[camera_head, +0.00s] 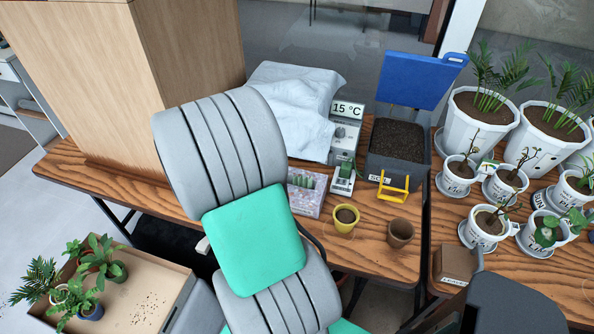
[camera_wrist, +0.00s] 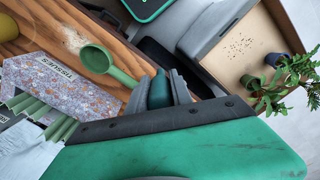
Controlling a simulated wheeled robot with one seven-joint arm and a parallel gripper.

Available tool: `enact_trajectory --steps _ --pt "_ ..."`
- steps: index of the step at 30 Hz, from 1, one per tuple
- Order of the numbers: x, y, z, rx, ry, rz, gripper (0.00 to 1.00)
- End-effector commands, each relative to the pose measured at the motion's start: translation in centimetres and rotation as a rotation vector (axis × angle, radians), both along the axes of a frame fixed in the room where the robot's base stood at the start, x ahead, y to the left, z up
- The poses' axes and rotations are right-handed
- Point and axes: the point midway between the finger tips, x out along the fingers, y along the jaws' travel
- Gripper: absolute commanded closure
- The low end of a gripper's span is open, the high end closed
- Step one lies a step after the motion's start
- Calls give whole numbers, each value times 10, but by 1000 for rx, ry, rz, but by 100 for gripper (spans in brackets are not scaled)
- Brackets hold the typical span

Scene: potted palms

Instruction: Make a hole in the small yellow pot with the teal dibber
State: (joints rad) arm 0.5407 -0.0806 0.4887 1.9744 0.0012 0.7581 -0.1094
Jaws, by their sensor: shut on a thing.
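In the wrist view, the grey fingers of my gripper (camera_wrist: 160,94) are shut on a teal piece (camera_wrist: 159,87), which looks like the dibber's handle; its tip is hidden. A green scoop (camera_wrist: 95,58) lies on the table, its handle reaching close to the fingers. In the head view, the small yellow pot (camera_head: 345,219) stands upright on the table with dark soil in it, apart from my gripper. Part of a yellow pot also shows at the upper left of the wrist view (camera_wrist: 7,27). My arm hides my gripper in the head view.
Behind are a soil bin (camera_head: 397,146) with a blue lid, a yellow stand (camera_head: 393,189) and a 15 °C device (camera_head: 345,133).

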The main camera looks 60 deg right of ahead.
Motion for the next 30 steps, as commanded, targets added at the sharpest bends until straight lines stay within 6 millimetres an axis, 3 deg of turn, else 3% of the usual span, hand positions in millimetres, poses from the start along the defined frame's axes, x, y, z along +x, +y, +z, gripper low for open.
enact_trajectory --steps 1,6,12,15,19,23,30 --pt "-17 -32 15 1 2 -84 100" --pt "-88 -124 39 0 0 -326 100" --pt "-195 -194 63 2 1 -586 100" --pt "-239 -210 71 1 0 -679 100" --pt "-273 -219 75 2 0 -745 100" --pt "-283 -221 72 2 0 -763 100" --pt "-282 -221 49 2 0 -762 100"
